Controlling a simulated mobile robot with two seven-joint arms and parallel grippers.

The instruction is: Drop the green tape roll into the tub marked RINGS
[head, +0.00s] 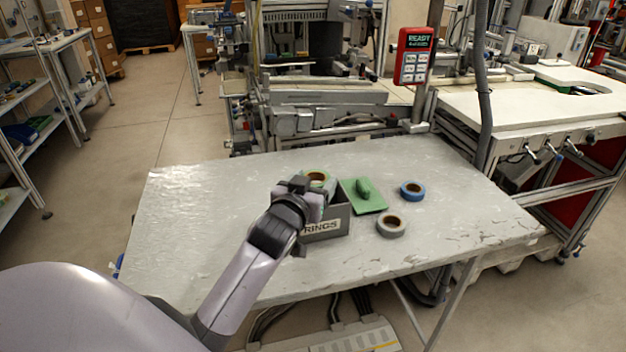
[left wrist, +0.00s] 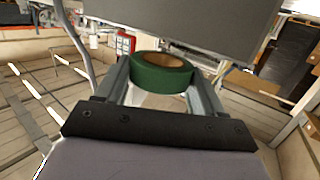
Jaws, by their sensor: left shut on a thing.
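The green tape roll (head: 318,175) shows partly behind my left gripper (head: 312,186) in the head view. In the left wrist view the roll (left wrist: 160,76) sits between the two fingers of my left gripper (left wrist: 163,84), which is shut on it. The grey tub marked RINGS (head: 333,228) stands on the table, partly hidden by my gripper and wrist. The roll appears at the tub's far left side in the picture; its height over the rim I cannot tell. My right gripper is not in view.
A green board with a handle (head: 363,196) lies just right of the tub. A grey tape roll (head: 391,226) and a blue tape roll (head: 412,190) lie farther right on the grey table (head: 210,215). The table's left part is clear.

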